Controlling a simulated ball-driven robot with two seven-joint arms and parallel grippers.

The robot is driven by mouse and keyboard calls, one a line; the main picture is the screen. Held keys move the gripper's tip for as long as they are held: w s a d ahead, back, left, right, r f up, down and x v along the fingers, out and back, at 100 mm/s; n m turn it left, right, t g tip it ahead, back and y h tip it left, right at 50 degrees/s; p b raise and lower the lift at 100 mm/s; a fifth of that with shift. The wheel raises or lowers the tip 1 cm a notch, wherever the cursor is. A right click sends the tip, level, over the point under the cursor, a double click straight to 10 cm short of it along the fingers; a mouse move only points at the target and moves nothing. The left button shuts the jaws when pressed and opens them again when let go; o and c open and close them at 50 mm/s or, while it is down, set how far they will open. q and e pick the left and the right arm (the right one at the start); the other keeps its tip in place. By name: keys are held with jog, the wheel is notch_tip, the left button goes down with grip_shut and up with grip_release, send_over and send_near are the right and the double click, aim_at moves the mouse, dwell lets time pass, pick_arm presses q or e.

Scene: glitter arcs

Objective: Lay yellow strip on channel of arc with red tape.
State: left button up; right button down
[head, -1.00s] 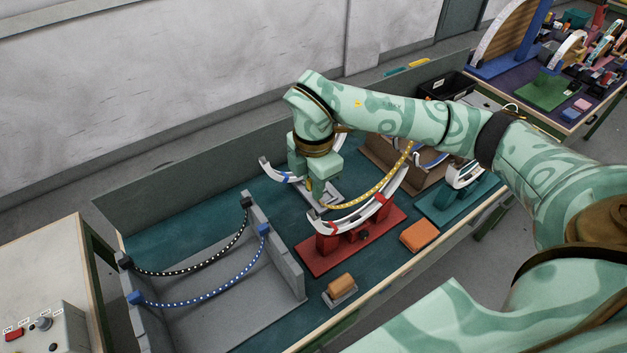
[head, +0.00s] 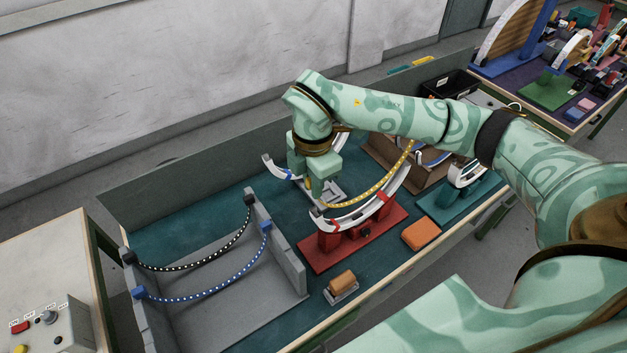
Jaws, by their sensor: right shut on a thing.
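The yellow strip (head: 378,190) with pale dots hangs in a curve just above the white arc with red tape (head: 348,222). This arc stands on a red base (head: 334,252). My right gripper (head: 321,203) is shut on the strip near its left end, close to the arc's left part. The strip's other end rises to the right, near the arc's upper right. I cannot tell whether the strip touches the channel. Another white arc with blue tape (head: 270,168) stands behind, partly hidden by my right arm. My left gripper is not in view.
A grey rack (head: 279,255) at left holds a black strip (head: 196,268) and a blue strip (head: 205,297). An orange block (head: 421,234) and an orange-topped sponge-like block (head: 342,281) lie in front. A teal-based arc (head: 462,184) stands at right.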

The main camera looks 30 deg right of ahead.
aim_at(313, 213)
jog(key=shift+f, duration=0.1)
dwell(0.4)
jog(key=shift+f+b, duration=1)
jog(key=shift+f, duration=0.75)
jog(key=shift+f, duration=0.25)
jog(key=shift+f+b, duration=0.6)
jog(key=shift+f, duration=0.75)
jog(key=shift+r, duration=0.1)
dwell(0.5)
